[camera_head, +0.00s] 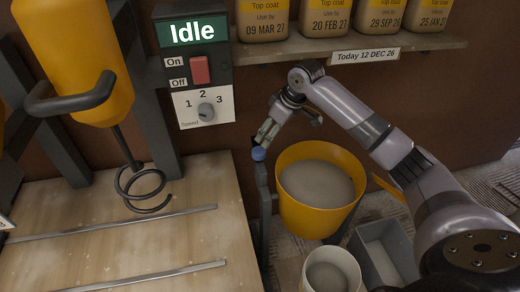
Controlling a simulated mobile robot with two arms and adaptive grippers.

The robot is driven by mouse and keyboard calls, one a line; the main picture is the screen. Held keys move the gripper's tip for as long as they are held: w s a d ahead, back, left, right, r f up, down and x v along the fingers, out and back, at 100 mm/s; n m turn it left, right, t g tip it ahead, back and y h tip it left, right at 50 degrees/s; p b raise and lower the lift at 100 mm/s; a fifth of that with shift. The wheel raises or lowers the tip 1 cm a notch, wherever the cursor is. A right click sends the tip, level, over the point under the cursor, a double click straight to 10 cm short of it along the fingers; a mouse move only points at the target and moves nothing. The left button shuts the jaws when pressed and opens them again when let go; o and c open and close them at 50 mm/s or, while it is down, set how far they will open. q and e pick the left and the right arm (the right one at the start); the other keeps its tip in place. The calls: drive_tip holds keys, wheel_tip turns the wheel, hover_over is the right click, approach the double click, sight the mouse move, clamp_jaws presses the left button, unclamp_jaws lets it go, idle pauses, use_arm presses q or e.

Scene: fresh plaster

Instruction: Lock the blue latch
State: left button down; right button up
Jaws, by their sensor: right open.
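A small blue latch (258,153) sits on top of a dark upright post, at the left side of the yellow bucket (318,183). My right gripper (266,134) reaches in from the right and points down and left. Its fingertips are just above the blue latch. It is open, and I cannot tell whether a finger touches the latch. The yellow bucket holds grey plaster. My left gripper is not in view.
A yellow mixer (78,55) with a spiral paddle hangs over the wooden board (115,255) at left. A control box (192,45) reads Idle. Labelled tubs (325,20) line the shelf above. A white bucket (346,262) and grey trough (388,245) stand below my right arm.

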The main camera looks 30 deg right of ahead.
sight(260, 151)
drive_tip(key=x, duration=1.1)
drive_tip(key=shift+c, duration=0.5)
clamp_jaws()
